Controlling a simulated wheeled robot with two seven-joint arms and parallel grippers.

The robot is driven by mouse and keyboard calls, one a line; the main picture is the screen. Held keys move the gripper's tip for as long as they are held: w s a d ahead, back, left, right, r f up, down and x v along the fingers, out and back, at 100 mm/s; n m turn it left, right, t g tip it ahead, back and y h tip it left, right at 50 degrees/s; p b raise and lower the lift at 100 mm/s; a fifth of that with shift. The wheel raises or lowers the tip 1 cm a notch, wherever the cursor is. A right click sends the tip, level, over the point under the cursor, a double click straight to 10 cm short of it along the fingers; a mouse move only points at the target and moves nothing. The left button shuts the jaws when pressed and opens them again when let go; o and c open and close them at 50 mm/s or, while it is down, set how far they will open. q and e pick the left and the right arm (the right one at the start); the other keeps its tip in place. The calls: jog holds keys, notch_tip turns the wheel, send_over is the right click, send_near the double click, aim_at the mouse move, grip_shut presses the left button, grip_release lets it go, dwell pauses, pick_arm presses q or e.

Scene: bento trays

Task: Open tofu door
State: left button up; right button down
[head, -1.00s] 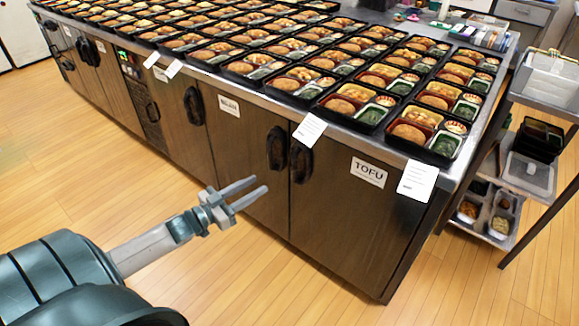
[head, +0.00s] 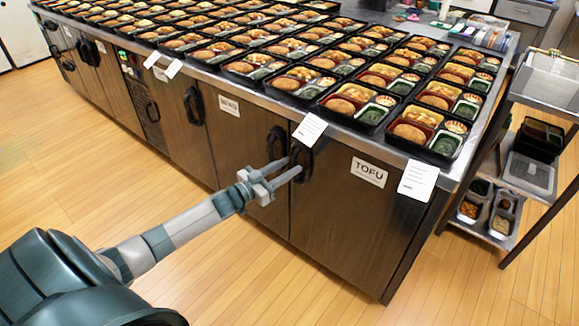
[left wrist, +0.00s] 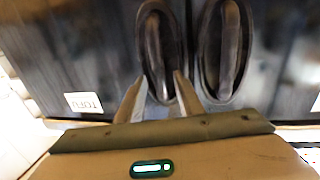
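The tofu door (head: 335,215) is a dark metal cabinet door marked by a white TOFU label (head: 368,172), and it is shut. Its dark oval handle (head: 304,158) is at the door's upper left edge. My left gripper (head: 292,167) is open at this handle, its fingertips overlapping it in the head view. In the left wrist view, the TOFU label (left wrist: 84,102) appears upside down, and the gripper fingers (left wrist: 159,88) are apart, one on each side of the tofu handle's near end (left wrist: 155,45). Whether they touch it I cannot tell. My right gripper is not in view.
The neighbouring door's handle (head: 275,143) is close beside the tofu handle; it also shows in the left wrist view (left wrist: 222,50). Several bento trays (head: 350,110) cover the counter above. Paper slips (head: 309,128) hang over its edge. The wooden floor (head: 260,290) in front is clear.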

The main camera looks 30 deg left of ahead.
pick_arm(q)
jog(key=shift+w+d, duration=0.15)
jog(key=shift+w, duration=0.35)
grip_shut()
jog(key=shift+s, duration=0.1)
